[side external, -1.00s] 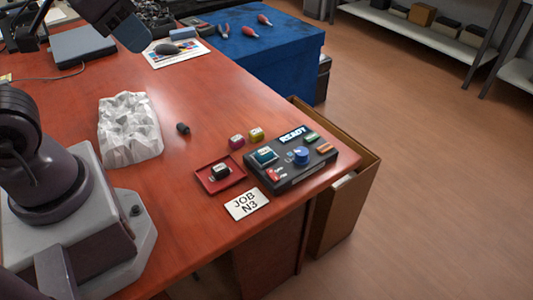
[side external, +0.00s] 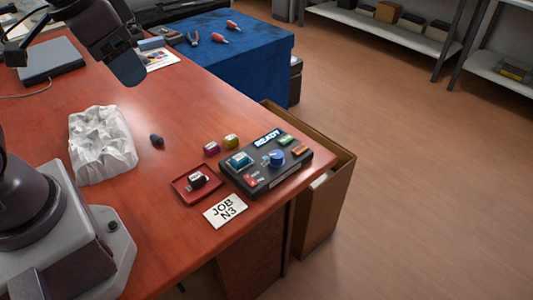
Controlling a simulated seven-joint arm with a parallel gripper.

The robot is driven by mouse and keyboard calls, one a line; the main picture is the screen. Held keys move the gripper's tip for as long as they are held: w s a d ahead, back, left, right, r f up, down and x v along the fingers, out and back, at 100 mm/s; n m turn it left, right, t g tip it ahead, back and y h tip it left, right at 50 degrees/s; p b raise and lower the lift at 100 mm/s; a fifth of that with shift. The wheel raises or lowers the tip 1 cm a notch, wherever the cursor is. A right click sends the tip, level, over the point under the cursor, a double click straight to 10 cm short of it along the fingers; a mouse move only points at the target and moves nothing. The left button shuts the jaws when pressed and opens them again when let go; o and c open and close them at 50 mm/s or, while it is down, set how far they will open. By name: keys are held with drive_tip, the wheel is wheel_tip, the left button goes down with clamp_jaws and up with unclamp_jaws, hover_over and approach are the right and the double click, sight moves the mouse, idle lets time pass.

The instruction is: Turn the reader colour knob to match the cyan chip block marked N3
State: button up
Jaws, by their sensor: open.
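The dark colour reader (side external: 264,180) sits near the table's right front corner with its READY display lit. Its blue round knob (side external: 277,157) stands on the top face; its pointer setting is too small to read. A cyan chip block (side external: 240,160) sits in the reader, left of the knob; its marking is not legible. A white card reading "JOB N3" (side external: 225,211) lies in front of the reader. A dark part of my arm hangs at the upper left, far from the knob; no gripper fingers can be made out.
A black block (side external: 197,179) stands in a red tray (side external: 182,197) left of the reader. Magenta (side external: 211,148) and yellow (side external: 231,141) blocks sit behind. A crumpled white piece (side external: 100,145) and small dark cylinder (side external: 157,140) lie farther left. An open box (side external: 325,205) stands beyond the table edge.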

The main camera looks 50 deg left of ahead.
drive_tip(key=w+d+f+g, duration=0.3)
drive_tip(key=w+f, duration=0.2)
drive_tip(key=w, duration=0.5)
drive_tip(key=n, duration=0.6)
hover_over(277, 154)
wheel_tip(277, 154, down, 11)
drive_tip(key=shift+g, duration=0.3)
wheel_tip(277, 154, down, 13)
drive_tip(key=shift+r, duration=0.1)
drive_tip(key=shift+m, duration=0.3)
drive_tip(key=c, duration=0.9)
